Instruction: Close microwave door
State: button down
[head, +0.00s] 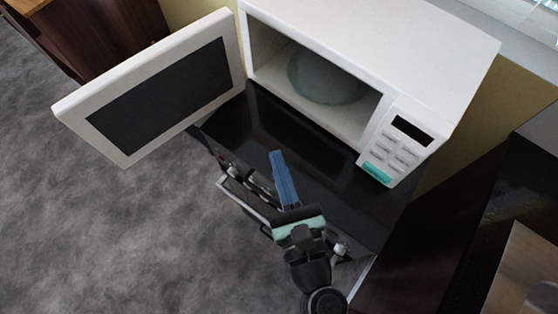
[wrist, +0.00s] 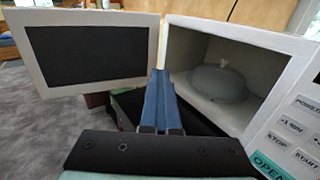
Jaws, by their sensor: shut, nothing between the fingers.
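The white microwave (head: 385,40) stands on a black stove top, and its door (head: 160,85) is swung wide open to the left, with a dark window in a white frame. In the wrist view the open door (wrist: 88,55) is at the left and the microwave's front (wrist: 270,40) is at the right. My gripper (head: 276,155) is shut and empty, its blue fingers together. It is over the stove's front part, below the opening and to the right of the door, not visibly touching it. The fingers (wrist: 158,75) point toward the hinge side in the wrist view.
A round greyish dish (head: 325,75) sits inside the microwave. The black stove top (head: 300,150) has knobs and a handle along its front edge. A dark counter (head: 505,205) lies at the right. Grey floor (head: 90,220) is open at the left, below the door.

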dwell(0.3)
jog(key=shift+c, duration=2.4)
grip_release()
jog(key=shift+s, duration=0.1)
jog(key=b+v, duration=0.4)
jog(key=v, duration=0.8)
jog(key=shift+s, duration=0.35)
